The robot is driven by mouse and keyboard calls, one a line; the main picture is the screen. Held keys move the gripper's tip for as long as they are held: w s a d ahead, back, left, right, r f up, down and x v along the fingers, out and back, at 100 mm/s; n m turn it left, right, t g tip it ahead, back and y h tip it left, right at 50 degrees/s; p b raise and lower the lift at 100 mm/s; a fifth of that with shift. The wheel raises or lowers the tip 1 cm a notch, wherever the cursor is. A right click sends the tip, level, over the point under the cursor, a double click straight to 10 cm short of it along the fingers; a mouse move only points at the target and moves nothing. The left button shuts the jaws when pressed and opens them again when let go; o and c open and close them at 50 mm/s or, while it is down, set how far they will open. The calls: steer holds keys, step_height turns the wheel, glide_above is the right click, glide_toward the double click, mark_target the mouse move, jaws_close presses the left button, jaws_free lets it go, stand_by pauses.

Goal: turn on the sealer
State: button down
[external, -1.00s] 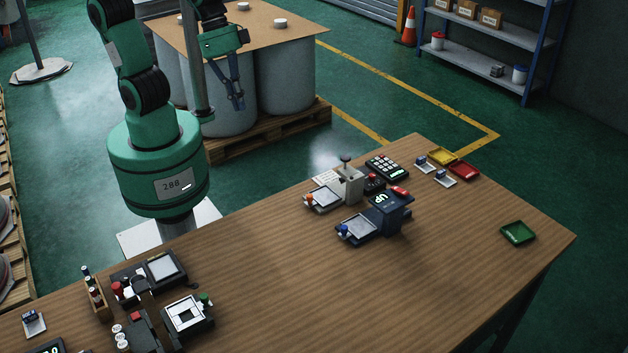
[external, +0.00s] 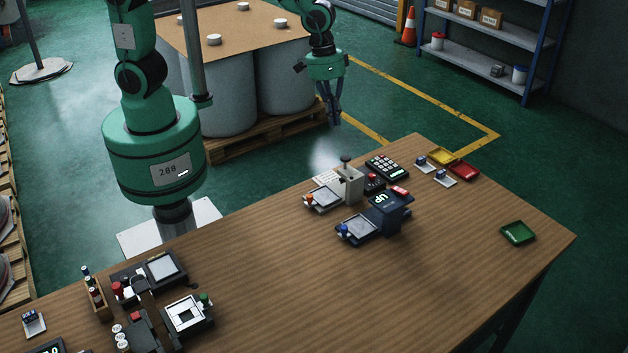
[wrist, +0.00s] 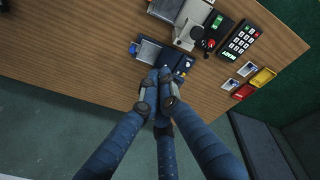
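No label I can read marks the sealer. Two tabletop machines stand together on the table's right half. One is a grey-white press (external: 349,186) with an upright lever and a flat plate with an orange knob. The other is a dark blue unit (external: 391,211) with a lit display, a red part on top and a plate with a blue knob. A small dark box with a red button (external: 374,183) stands between the press and a keypad. My gripper (external: 334,121) hangs above and behind the machines, empty. In the wrist view its fingertips (wrist: 160,76) meet and partly cover the blue unit (wrist: 179,66).
A lit keypad (external: 387,167), small white trays, a yellow tray (external: 441,157) and a red tray (external: 466,170) lie right of the machines. A green tray (external: 517,233) sits near the right end. More devices (external: 186,315) crowd the left end. The table's middle is clear.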

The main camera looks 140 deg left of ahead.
steer(key=s+a+f+n+p, duration=0.1)
steer(key=s+a+f+n, duration=0.1)
steer(key=a+f, duration=0.4)
steer(key=s+a+f+n+p, duration=0.2)
steer(key=s+a+f, duration=0.2)
steer(key=a, duration=0.5)
step_height(320, 180, down, 2)
steer(key=shift+f+n+g+h, duration=0.2)
steer(key=shift+n+g+h, duration=0.1)
steer(key=shift+g, duration=0.1)
steer(key=shift+f, duration=0.1)
steer(key=f, duration=0.4)
steer(key=w+f+b, duration=0.1)
steer(key=f, duration=0.4)
steer(key=w+f, duration=0.1)
steer(key=f, duration=0.3)
steer(key=shift+f, duration=0.3)
steer(key=shift+w+f+b, duration=0.1)
steer(key=shift+f+b, duration=0.2)
steer(key=shift+f, duration=0.15)
